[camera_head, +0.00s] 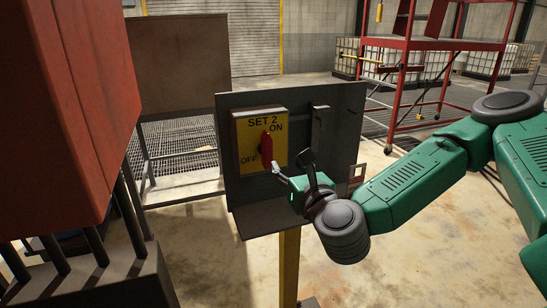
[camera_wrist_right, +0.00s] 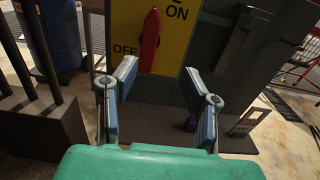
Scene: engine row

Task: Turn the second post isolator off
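The isolator is a yellow plate (camera_head: 247,128) marked SET 2, with ON at upper right and OFF at lower left. Its red handle (camera_head: 266,150) stands about upright, its top beside the ON label. The handle also shows upright in the right wrist view (camera_wrist_right: 150,42). My right gripper (camera_head: 292,163) is just below and right of the handle. In the wrist view its two fingers (camera_wrist_right: 159,70) are spread, with the handle's lower end beyond the gap between them. I see nothing held, and the fingers look apart from the handle. My left gripper is not in view.
The plate is on a dark grey panel (camera_head: 334,115) on a yellow post (camera_head: 289,262). A grey bracket (camera_head: 319,128) sticks out right of the plate. A large red block (camera_head: 75,95) fills the left side. A red frame (camera_head: 405,80) stands behind at right. Concrete floor lies around.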

